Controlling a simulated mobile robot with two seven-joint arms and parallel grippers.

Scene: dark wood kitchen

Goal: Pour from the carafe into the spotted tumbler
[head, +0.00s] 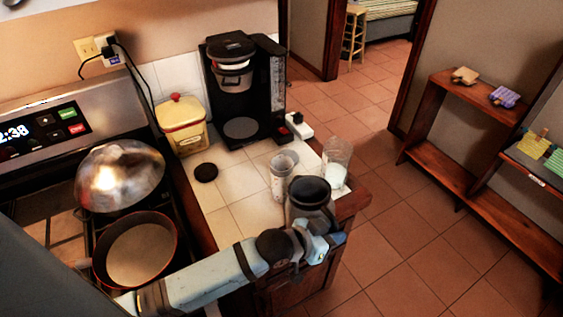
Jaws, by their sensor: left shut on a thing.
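The carafe (311,213) is a glass vessel with a black lid, at the front right of the tiled counter. My left gripper (318,238) is at its near side and shut on it; the fingers and grip point are partly hidden. The carafe looks roughly upright; I cannot tell whether it touches the counter. A clear tumbler (280,180) with small marks, seemingly the spotted one, stands just behind and left of the carafe. Another clear glass (337,158) with pale contents stands behind and right of it. My right gripper is not in view.
A black coffee maker (240,95) and yellow canister (182,125) stand at the back. A small dark disc (206,172) lies on the counter. A pan (138,250) and shiny dome (120,177) are on the stove at left. Clear tiles lie left of the tumbler.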

